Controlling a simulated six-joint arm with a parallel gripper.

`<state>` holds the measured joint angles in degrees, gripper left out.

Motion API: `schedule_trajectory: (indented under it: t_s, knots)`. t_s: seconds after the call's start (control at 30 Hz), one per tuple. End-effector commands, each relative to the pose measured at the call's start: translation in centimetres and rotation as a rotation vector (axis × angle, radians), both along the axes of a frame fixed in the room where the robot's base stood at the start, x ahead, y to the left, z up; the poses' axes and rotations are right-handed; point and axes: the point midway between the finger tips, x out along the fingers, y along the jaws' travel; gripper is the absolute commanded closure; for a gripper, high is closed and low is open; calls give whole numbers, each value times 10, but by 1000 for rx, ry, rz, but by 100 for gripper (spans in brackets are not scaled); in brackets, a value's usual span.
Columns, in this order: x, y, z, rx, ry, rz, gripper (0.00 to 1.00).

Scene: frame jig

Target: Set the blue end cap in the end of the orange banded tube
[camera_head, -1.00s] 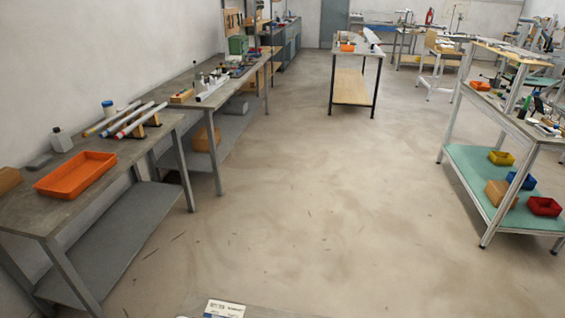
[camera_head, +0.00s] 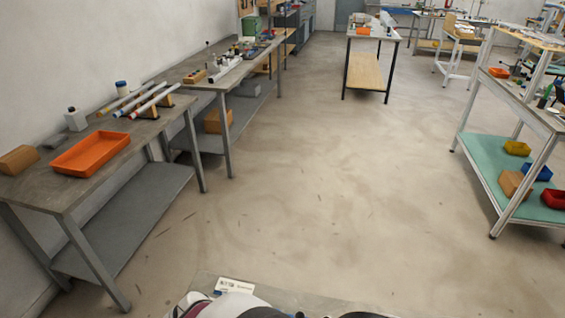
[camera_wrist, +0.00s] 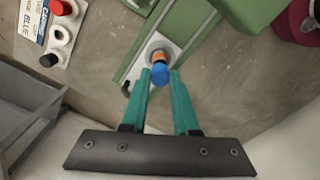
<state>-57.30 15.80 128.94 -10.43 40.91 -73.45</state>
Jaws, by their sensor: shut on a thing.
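In the wrist view my gripper (camera_wrist: 162,77) has its two teal fingers closed on the sides of the small blue end cap (camera_wrist: 160,72). Just beyond the cap is the orange band (camera_wrist: 159,55) of a tube, seen nearly end-on. The tube stands in a grey plate of a green fixture (camera_wrist: 185,20). The cap overlaps the tube's end in this view, and I cannot tell whether it is above it, touching or seated. My gripper does not clearly show in the head view.
In the wrist view a red cap (camera_wrist: 61,7), a white ring (camera_wrist: 60,34) and a black cap (camera_wrist: 48,60) lie by a label at upper left. A dark red round thing (camera_wrist: 297,20) is at upper right. In the head view an orange tray (camera_head: 91,153) and several tubes rest on the left bench.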

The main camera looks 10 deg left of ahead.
Motion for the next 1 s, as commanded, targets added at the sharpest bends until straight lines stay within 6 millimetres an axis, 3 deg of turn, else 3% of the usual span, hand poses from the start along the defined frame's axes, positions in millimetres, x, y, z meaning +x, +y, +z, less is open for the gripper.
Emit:
schedule_trajectory:
  t_s: [0.67, 0.7, 0.87, 1.0]
  knots:
    - [0, 0, -12, 0, 0, 0, 100]
    - [0, 0, -12, 0, 0, 0, 66]
    - [0, 0, -12, 0, 0, 0, 38]
    - [0, 0, -12, 0, 0, 0, 37]
